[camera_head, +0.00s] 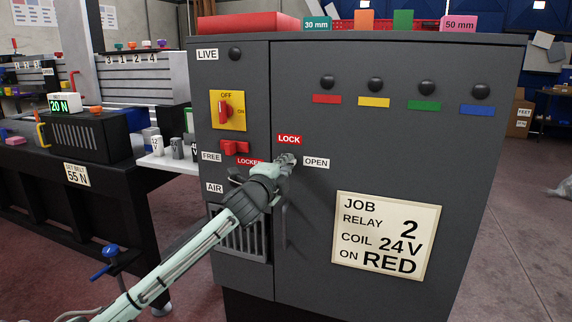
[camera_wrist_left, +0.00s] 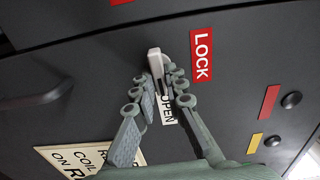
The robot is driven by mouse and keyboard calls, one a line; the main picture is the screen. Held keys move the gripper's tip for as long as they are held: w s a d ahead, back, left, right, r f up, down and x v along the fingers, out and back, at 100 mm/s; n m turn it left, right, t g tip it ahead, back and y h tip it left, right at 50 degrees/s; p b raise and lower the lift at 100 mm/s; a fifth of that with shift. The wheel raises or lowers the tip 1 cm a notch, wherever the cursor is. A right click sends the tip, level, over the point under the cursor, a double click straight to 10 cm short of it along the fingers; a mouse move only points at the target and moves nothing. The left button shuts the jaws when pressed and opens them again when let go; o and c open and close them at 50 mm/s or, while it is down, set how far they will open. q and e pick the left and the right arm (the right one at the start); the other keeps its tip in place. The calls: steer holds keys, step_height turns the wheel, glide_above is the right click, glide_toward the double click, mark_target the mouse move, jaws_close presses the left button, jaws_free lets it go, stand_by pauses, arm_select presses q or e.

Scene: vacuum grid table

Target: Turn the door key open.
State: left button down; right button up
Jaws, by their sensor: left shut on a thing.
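The door key (camera_wrist_left: 154,62) is a small light-grey piece at the cabinet door, between my left fingertips in the wrist view. My left gripper (camera_head: 286,163) is shut on it; it also shows in the wrist view (camera_wrist_left: 162,80). In the head view the fingers hide most of the key. The red LOCK label (camera_head: 289,140) is just above the key, and the white OPEN label (camera_head: 316,162) is to its right. The fingers partly cover the OPEN label (camera_wrist_left: 168,112) in the wrist view. I cannot tell the key's exact angle. My right gripper is not in view.
The grey cabinet door (camera_head: 400,150) looks shut. A vertical handle (camera_head: 282,222) is below the key. To the left are a yellow and red switch (camera_head: 226,110) and a red FREE/LOCKED lever (camera_head: 234,148). A job card (camera_head: 387,236) is at lower right.

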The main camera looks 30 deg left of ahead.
arm_select(q)
steer(key=shift+a+r, duration=0.2)
steer(key=shift+a, duration=0.05)
steer(key=c, duration=1.6)
jaws_free()
steer(key=shift+c, duration=0.2)
steer(key=shift+o, duration=0.4)
steer(key=shift+f, duration=0.1)
steer(key=v, duration=1.2)
steer(key=shift+d, duration=0.15)
